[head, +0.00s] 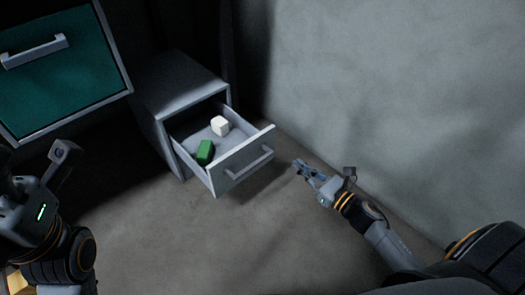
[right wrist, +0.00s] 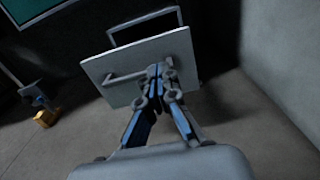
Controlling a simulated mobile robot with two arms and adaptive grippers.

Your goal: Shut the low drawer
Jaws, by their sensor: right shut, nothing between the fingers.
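The low drawer (head: 243,160) is pulled well out of a small grey cabinet (head: 180,88). It holds a white block (head: 220,126) and a green block (head: 205,152). A bar handle (head: 249,163) runs across its front. My right gripper (head: 299,165) is shut and empty, in front of the drawer and to the right of its handle in the head view. In the right wrist view the gripper (right wrist: 159,70) overlaps the drawer front (right wrist: 135,68) near the handle's right end; I cannot tell there whether it touches. My left arm shows at the left edge, but its fingers are not visible.
A teal drawer front (head: 60,70) with a bar handle is at the upper left, nearer and higher. A grey wall (head: 400,90) rises on the right. The floor (head: 200,240) in front of the cabinet is clear. A yellow object (right wrist: 45,118) shows at the left in the right wrist view.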

